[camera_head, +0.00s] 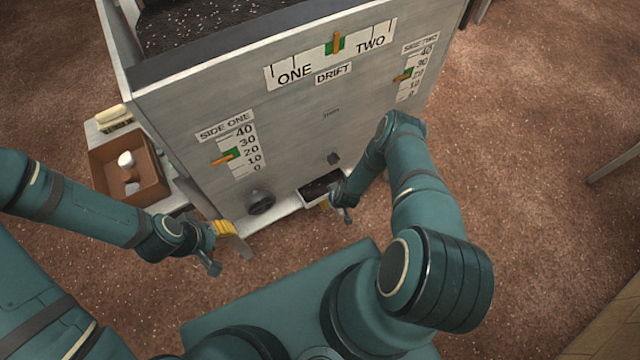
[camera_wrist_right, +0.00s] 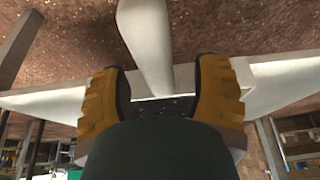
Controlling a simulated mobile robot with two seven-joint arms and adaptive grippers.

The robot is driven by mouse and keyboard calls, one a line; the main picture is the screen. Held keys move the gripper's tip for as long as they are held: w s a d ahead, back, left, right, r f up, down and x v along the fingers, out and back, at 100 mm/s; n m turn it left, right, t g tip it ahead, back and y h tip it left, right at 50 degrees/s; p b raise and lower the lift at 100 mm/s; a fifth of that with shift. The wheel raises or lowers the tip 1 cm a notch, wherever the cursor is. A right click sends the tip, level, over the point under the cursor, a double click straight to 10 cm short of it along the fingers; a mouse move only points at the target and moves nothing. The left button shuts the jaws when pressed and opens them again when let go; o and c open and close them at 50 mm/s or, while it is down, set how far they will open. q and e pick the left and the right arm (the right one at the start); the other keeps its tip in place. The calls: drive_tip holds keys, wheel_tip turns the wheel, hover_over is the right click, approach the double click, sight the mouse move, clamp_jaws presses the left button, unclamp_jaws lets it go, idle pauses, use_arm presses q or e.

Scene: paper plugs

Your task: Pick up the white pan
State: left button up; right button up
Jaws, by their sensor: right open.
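The white pan (camera_head: 309,203) sits at the foot of the grey machine, with dark speckled material in it. My right gripper (camera_head: 346,203) is at the right side of the pan and hides part of it. In the right wrist view, the open orange-padded fingers of the right gripper (camera_wrist_right: 164,92) stand apart, with a white edge and the dark contents showing between them. A white handle-like piece (camera_wrist_right: 148,40) runs up from there. I cannot tell whether the fingers touch the pan. My left gripper (camera_head: 228,257) is open and empty, left of the pan and apart from it.
The grey machine (camera_head: 300,125) stands behind the pan, with scales and a dark round knob (camera_head: 261,202) on its front. A brown tray (camera_head: 105,182) with white items sits on a side shelf at left. The brown floor at right is mostly clear.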

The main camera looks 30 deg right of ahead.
clamp_jaws()
drive_tip(key=shift+r, duration=0.15)
idle(0.4)
